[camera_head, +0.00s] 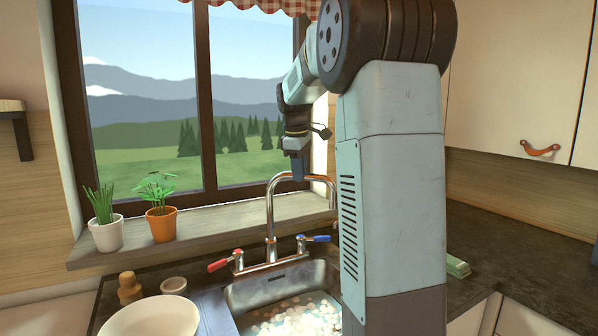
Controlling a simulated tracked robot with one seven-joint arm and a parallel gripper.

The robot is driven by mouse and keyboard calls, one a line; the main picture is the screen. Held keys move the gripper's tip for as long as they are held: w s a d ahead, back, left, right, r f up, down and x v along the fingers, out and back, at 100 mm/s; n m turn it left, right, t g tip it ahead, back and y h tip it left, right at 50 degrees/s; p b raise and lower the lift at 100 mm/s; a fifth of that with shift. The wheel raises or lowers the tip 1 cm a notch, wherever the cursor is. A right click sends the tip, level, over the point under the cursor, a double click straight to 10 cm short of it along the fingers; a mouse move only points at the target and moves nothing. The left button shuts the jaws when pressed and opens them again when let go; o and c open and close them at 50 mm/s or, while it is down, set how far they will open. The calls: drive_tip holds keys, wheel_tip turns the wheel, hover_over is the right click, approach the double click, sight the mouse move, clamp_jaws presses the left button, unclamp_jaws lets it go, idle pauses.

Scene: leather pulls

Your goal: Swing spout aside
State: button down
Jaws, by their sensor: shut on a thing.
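The chrome spout (270,208) rises from the tap base behind the sink and arches over to the right. Its outlet end is partly hidden behind my arm. My gripper (298,174) points down at the top of the arch and is shut on the spout. The tap has a red handle (219,264) on the left and a blue handle (318,238) on the right. The fingertips are small and dark in this view.
The sink (262,291) holds foamy water. A white bowl (150,318), a wooden shaker (129,288) and a blue board lie left of it. Two potted plants (161,222) stand on the windowsill. A green sponge (457,266) lies on the right counter.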

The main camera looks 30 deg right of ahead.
drive_tip(key=c, duration=0.9)
unclamp_jaws()
drive_tip(key=shift+c, duration=0.2)
wheel_tip(320, 180, up, 13)
drive_tip(key=s+a, duration=0.1)
drive_tip(key=a, duration=0.1)
drive_tip(key=shift+s+r, duration=0.2)
drive_tip(key=shift+s, duration=0.15)
